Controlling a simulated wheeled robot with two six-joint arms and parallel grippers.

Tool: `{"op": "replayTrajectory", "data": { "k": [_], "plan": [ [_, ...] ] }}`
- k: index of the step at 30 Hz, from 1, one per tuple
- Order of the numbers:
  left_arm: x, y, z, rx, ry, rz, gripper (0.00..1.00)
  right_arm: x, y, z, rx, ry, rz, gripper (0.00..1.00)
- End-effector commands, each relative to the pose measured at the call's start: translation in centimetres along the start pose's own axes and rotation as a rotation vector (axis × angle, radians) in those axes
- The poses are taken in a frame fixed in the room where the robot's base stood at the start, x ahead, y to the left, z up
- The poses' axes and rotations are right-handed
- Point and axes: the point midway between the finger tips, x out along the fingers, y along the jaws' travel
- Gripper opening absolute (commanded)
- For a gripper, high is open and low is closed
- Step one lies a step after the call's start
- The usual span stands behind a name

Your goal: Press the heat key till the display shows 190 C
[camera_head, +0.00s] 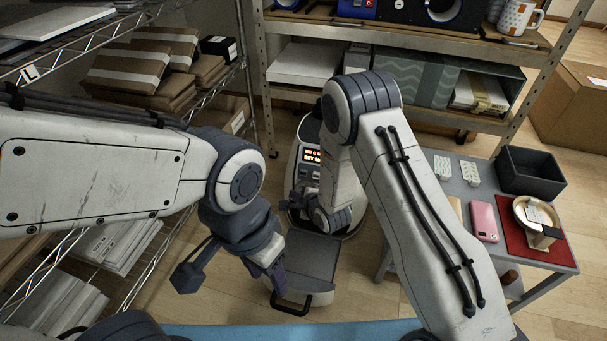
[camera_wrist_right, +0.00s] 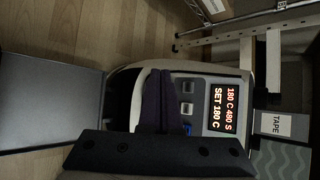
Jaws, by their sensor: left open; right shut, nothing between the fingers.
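The mug press (camera_head: 296,222) is a pale rounded machine, partly hidden by my right arm; its pale casing also shows in the right wrist view (camera_wrist_right: 240,80). Its lit display (camera_wrist_right: 222,108) reads 180 C 480 S, with SET 180 C on the other line. My left gripper (camera_head: 268,278) is open and empty, low, left of the grey tray (camera_head: 308,256).
A grey side table on the right holds a pink phone-like thing (camera_head: 484,221), a red mat (camera_head: 558,252) and a dark bin (camera_head: 530,172). Wire shelves with cardboard boxes (camera_head: 125,70) stand at left. A metal rack (camera_head: 420,35) stands behind the press.

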Motion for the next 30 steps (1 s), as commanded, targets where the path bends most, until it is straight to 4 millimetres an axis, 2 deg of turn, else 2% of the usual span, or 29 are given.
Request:
{"op": "replayTrajectory", "data": {
  "k": [5,16,24,30],
  "plan": [
    [0.5,0.0,0.0,0.000,0.000,0.000,0.50,0.8,-0.4,-0.6,0.000,0.000,-0.002,0.00],
    [2.6,-0.2,0.1,0.000,0.000,0.000,0.50,4.4,-3.0,-3.2,-0.002,0.001,-0.003,0.00],
    [2.7,-0.2,0.1,0.000,0.000,0.000,0.50,5.9,-4.3,-4.3,-0.002,0.000,-0.001,0.00],
    [2.7,-0.2,0.1,0.000,0.000,0.000,0.50,6.1,-4.5,-4.5,-0.001,0.001,0.001,0.00]
  ]
}}
